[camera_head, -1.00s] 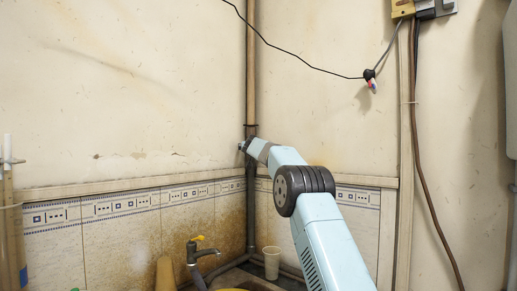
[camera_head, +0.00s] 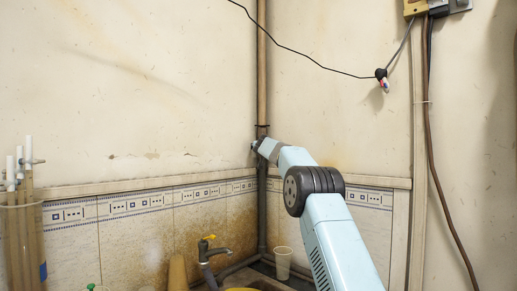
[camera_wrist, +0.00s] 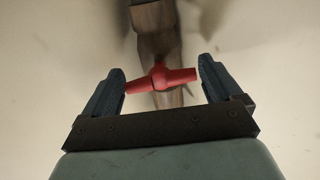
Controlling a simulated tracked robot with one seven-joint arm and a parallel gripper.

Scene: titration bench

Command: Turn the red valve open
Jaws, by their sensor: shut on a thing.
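The red valve handle (camera_wrist: 162,79) lies crosswise between my two fingers in the wrist view, its left end slightly lower than its right. My gripper (camera_wrist: 161,68) is shut on the handle. In the head view my gripper (camera_head: 254,146) is small, at the corner pipe (camera_head: 262,100); the handle cannot be made out there.
A tap with a yellow handle (camera_head: 208,247) and a pale cup (camera_head: 283,262) stand below, left of my arm. White-topped tubes (camera_head: 28,160) stand at the far left.

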